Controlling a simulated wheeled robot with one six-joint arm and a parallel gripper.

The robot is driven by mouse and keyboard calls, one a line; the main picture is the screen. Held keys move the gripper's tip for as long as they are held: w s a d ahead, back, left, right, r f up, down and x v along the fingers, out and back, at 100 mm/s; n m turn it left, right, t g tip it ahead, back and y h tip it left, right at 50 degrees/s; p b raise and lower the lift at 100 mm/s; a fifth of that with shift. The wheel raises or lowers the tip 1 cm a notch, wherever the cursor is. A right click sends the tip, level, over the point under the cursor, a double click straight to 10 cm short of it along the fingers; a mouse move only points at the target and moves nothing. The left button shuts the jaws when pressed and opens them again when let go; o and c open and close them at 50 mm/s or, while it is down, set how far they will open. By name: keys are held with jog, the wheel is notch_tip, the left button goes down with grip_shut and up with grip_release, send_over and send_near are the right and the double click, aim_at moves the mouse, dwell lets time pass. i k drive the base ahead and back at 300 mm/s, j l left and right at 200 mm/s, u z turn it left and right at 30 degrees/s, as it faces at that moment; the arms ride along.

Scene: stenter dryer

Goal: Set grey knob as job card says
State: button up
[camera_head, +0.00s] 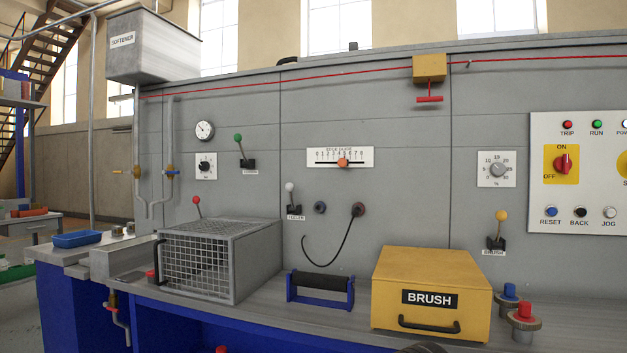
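A grey knob (498,170) sits on a white square dial plate (483,181) on the grey machine panel, right of the middle. The plate has a scale in % with numbers from 0 up to 30 around the knob. The knob's pointer is too small to read surely. I cannot make out a job card in this view. My gripper is not in view.
The control board (570,125) is right of the dial. A yellow-handled lever (501,216) stands below it. A yellow BRUSH box (432,290), blue roller stand (320,288) and mesh cage (215,262) occupy the ledge. A red cord (350,68) runs above.

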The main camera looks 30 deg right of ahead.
aim_at(496, 169)
jog(key=k+z, duration=0.1)
jog(key=z, duration=1.4)
